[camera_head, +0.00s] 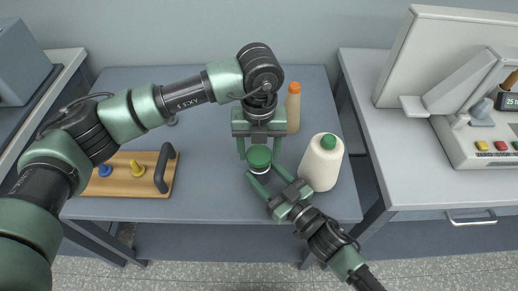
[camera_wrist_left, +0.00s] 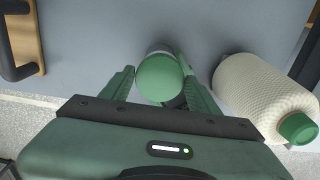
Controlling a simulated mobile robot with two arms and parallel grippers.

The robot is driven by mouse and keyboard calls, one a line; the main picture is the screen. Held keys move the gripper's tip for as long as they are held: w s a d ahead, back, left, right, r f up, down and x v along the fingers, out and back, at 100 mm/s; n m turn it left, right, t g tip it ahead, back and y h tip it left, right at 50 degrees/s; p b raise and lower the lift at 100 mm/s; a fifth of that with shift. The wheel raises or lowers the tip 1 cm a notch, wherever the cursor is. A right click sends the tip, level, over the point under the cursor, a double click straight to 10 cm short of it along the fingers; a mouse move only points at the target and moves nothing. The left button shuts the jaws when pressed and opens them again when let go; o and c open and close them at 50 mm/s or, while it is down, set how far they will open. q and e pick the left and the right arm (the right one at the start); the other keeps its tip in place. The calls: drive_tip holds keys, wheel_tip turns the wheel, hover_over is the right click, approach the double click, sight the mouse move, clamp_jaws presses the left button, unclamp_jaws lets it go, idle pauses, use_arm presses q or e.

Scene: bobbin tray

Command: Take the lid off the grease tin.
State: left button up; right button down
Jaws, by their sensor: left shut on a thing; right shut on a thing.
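The grease tin (camera_head: 261,172) stands on the grey table near its front, with a round green lid (camera_head: 259,155) on top. The lid also shows in the left wrist view (camera_wrist_left: 160,78), with a pale strip of the tin behind it. My left gripper (camera_head: 259,151) reaches down from above and is shut on the lid, one finger on each side. My right gripper (camera_head: 263,178) comes in low from the front right and is shut on the tin's body. The fingers hide part of the tin's sides.
A cream thread cone (camera_head: 321,165) with a green top stands close to the right of the tin. An orange-topped bottle (camera_head: 293,103) stands behind my left gripper. A wooden bobbin tray (camera_head: 125,190) with a dark handle (camera_head: 163,168) lies at the left. The table between tray and tin is clear.

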sight(259, 154)
use_arm(q)
drive_tip(key=shift+r, duration=2.05)
use_arm(e)
drive_tip(key=shift+c, duration=2.3)
unclamp_jaws()
